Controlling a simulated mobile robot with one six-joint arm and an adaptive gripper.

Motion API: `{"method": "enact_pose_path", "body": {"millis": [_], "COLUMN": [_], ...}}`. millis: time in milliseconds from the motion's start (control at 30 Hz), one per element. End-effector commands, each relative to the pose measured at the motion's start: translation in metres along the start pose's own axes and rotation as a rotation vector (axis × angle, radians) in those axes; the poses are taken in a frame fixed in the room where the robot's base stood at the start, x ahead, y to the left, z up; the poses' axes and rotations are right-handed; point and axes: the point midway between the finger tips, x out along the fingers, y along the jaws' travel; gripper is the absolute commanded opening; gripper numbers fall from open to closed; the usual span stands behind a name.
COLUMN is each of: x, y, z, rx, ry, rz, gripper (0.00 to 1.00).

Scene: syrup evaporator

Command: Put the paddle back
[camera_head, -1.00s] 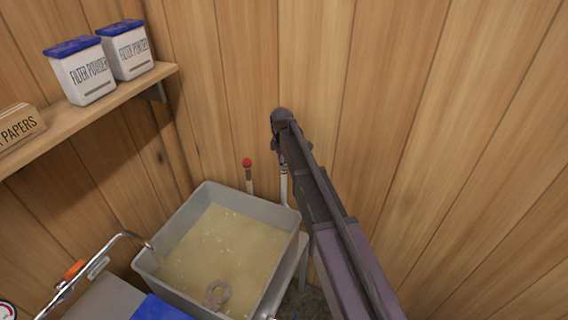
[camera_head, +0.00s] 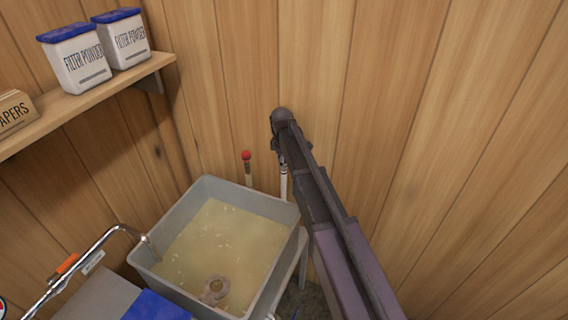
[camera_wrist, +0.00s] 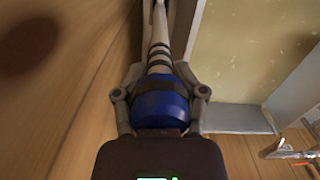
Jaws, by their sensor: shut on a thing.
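My gripper (camera_wrist: 160,92) is shut around the blue end of a long pale handle with dark bands, which I take to be the paddle (camera_wrist: 160,108). In the head view my gripper (camera_head: 279,150) is seen from behind, partly hidden by my arm, in front of the wooden wall. The paddle's pale shaft (camera_head: 284,184) hangs below it, just behind the basin's right back corner. Its lower end is hidden. A second stick with a red knob (camera_head: 247,157) stands upright behind the basin, left of my gripper.
A grey basin (camera_head: 277,207) holds cloudy yellowish liquid, with a ring-shaped thing (camera_head: 214,288) at its front. A metal spout (camera_head: 107,236) reaches over its left edge. A shelf (camera_head: 105,103) with two filter powder tubs (camera_head: 77,62) is at left. Plank walls close the corner.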

Motion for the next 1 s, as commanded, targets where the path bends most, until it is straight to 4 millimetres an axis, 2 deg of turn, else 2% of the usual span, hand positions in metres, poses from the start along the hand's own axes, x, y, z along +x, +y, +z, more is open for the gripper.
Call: {"method": "enact_pose_path", "body": {"millis": [700,1000], "x": [0.030,0.034], "y": [0.000,0.000], "z": [-0.002,-0.002], "rx": [0.000,0.000], "ry": [0.000,0.000], "rz": [0.000,0.000], "gripper": [0.00,0.00]}}
